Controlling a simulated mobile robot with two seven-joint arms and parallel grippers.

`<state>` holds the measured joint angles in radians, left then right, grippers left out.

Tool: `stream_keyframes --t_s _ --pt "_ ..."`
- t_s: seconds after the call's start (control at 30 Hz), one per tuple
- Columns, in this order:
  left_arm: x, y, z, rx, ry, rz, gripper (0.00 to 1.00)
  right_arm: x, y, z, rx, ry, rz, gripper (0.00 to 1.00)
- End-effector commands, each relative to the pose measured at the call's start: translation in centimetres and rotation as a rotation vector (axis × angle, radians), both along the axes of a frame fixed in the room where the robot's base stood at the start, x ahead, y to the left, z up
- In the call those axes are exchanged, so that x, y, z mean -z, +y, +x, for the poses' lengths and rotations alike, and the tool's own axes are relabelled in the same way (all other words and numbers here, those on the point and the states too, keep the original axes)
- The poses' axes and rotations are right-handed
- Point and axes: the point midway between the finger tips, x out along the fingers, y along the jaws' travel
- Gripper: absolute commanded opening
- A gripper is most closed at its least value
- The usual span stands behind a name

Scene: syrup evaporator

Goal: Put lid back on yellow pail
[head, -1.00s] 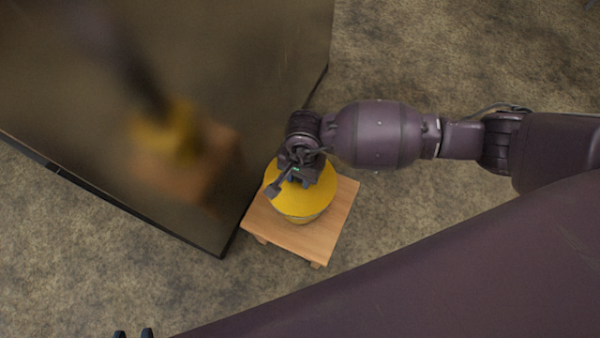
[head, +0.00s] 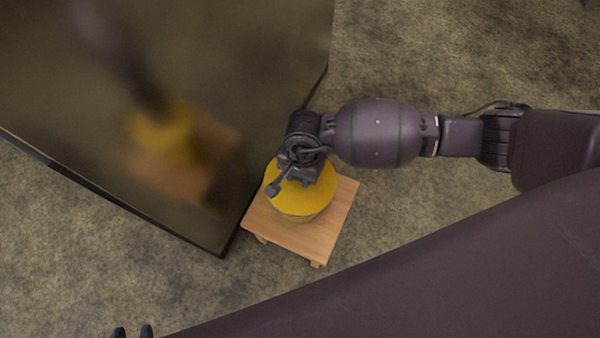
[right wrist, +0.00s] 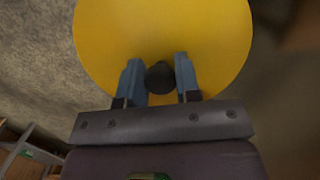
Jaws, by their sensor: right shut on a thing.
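The yellow lid (head: 312,198) is a round disc over the top of the yellow pail (head: 303,218), which stands on a small wooden stool (head: 318,237). The lid hides most of the pail, and I cannot tell whether it is seated on the rim or slightly above it. My right gripper (head: 298,180) is above the lid. In the right wrist view the blue fingers of my right gripper (right wrist: 160,80) are shut on the lid's dark round knob (right wrist: 160,76). Two dark tips of my left gripper (head: 132,332) show at the bottom left edge, mostly cut off.
A large dark, shiny panel (head: 230,60) stands left of the stool, its edge close to the stool's left corner. It shows a blurred reflection of the pail and arm. Mottled ground (head: 420,210) lies clear to the right of the stool.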

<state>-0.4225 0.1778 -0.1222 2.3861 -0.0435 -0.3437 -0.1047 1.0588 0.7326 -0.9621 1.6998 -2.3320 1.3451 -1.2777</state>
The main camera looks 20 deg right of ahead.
Motion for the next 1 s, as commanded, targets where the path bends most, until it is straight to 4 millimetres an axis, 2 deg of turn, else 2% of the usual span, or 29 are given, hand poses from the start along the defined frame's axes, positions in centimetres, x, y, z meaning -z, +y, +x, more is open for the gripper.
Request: stream_keyframes --t_s 0.17,0.2,0.4,0.57,0.77,1.0 --pt "0.0 0.0 0.0 0.0 0.0 0.0 0.34 -0.01 0.0 0.01 0.0 0.0 0.0 0.05" --pt "0.01 0.0 0.01 0.0 0.0 0.0 0.34 -0.01 0.0 0.0 0.0 0.0 0.0 0.32" --pt "0.01 0.0 0.01 0.0 0.0 0.0 0.34 -0.01 0.0 0.0 0.0 0.0 0.0 0.6" --pt "0.01 -0.01 0.01 0.0 0.0 0.0 0.34 0.0 0.0 0.0 0.0 0.0 0.0 0.6" --pt "0.02 -0.01 0.0 -0.001 0.0 -0.001 0.34 0.02 -0.01 -0.02 0.0 0.001 -0.001 0.86" --pt "0.02 -0.03 0.02 0.0 -0.001 0.0 0.34 0.0 -0.01 -0.01 0.0 0.001 -0.001 0.86"
